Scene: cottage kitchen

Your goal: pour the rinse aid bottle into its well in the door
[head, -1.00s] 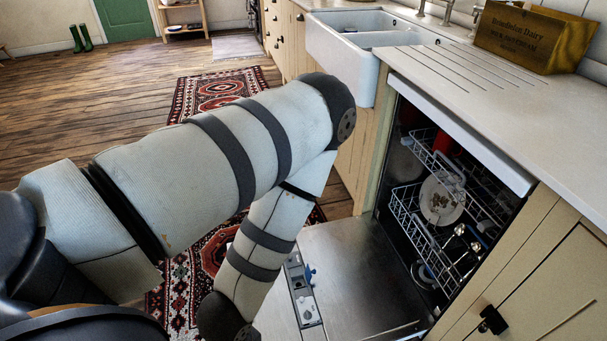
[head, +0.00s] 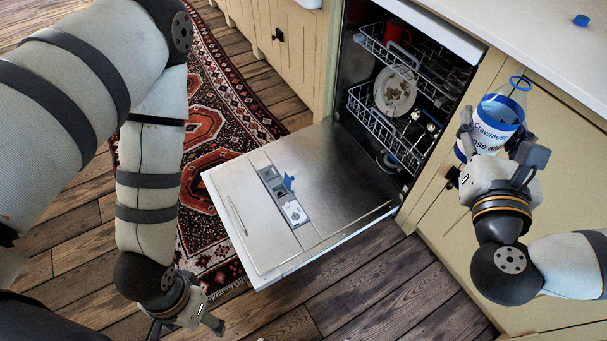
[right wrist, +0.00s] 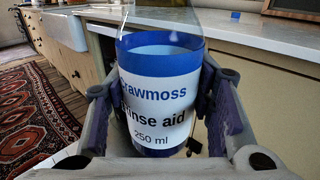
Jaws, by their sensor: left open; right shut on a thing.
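The rinse aid bottle (head: 497,122), clear at the top with a blue and white label, is held roughly upright in my right gripper (head: 497,150), in front of the cabinets right of the dishwasher. In the right wrist view the bottle (right wrist: 155,100) stands between both fingers, its top cut off. The dishwasher door (head: 320,175) lies folded down flat. Its dispenser panel (head: 283,196) has dark and pale parts and a small blue piece (head: 289,183) standing up. I cannot make out the well's opening clearly. My left gripper (head: 188,325) is open and empty, low left of the door.
A small blue cap (head: 581,20) lies on the counter (head: 530,25). The racks (head: 385,120) inside the dishwasher hold a dirty plate (head: 395,92) and a red item (head: 398,32). A patterned rug (head: 215,130) lies left of the door. The space above the door is clear.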

